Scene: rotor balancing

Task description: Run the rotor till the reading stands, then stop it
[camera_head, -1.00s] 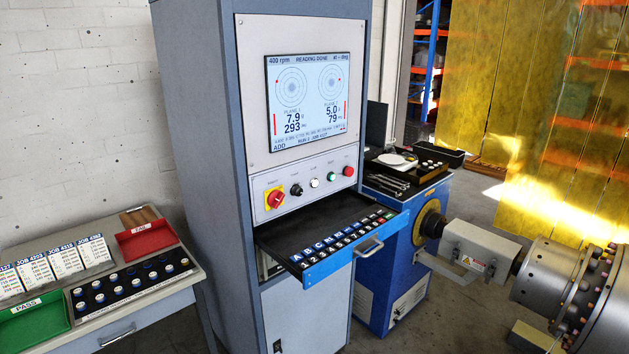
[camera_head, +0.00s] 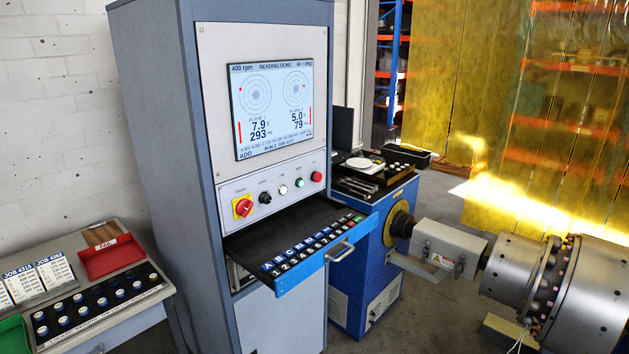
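The screen (camera_head: 270,104) on the grey-blue cabinet shows 400 rpm and READING DONE. Plane 1 reads 7.9 at 293; the other plane reads 5.0 at 79. ADD shows at the lower left. The control panel below has a red-yellow rotary switch (camera_head: 243,208), a black knob (camera_head: 265,198), a white button (camera_head: 283,190), a green button (camera_head: 300,183) and a red button (camera_head: 316,176). The grey rotor (camera_head: 598,290) lies at the right, partly cut off by the picture edge; whether it is spinning I cannot tell. My gripper is not in view.
An open keyboard drawer (camera_head: 327,262) juts out below the panel. A side table at left carries a red FAIL tray (camera_head: 108,258), job cards (camera_head: 56,271) and a rack of weights (camera_head: 40,331). A blue machine pedestal (camera_head: 345,290) stands right of the cabinet. Yellow curtains (camera_head: 530,90) hang behind.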

